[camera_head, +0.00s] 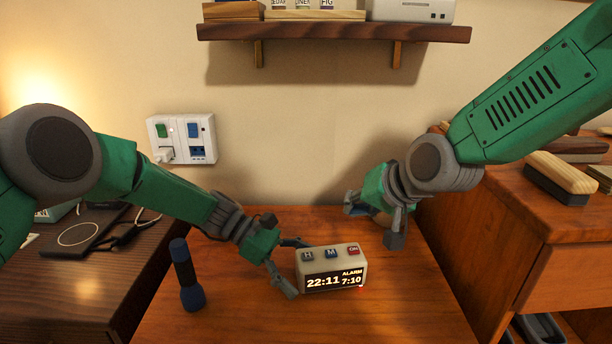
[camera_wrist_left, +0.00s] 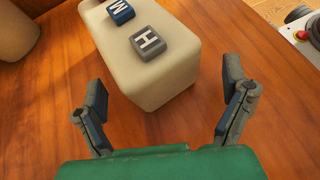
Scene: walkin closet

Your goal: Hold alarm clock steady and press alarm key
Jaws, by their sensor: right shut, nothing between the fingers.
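The alarm clock (camera_head: 331,269) is a cream block on the wooden tabletop, its dark display reading 22:11 and ALARM 7:10. On its top are a grey H key (camera_head: 307,255), a blue M key (camera_head: 331,253) and a red ON key (camera_head: 353,250). My left gripper (camera_head: 291,268) is open at the clock's left end. In the left wrist view, its fingers (camera_wrist_left: 164,112) stand apart on either side of the clock's near end (camera_wrist_left: 165,85), with gaps visible. My right gripper (camera_head: 372,222) is shut and empty, above and behind the clock to the right.
A dark blue flashlight (camera_head: 186,275) stands upright left of the clock. A darker desk (camera_head: 75,285) with a charging pad and cable is at left. A wooden cabinet (camera_head: 540,255) rises at right. A shelf (camera_head: 335,32) and outlet panel (camera_head: 182,139) are on the wall.

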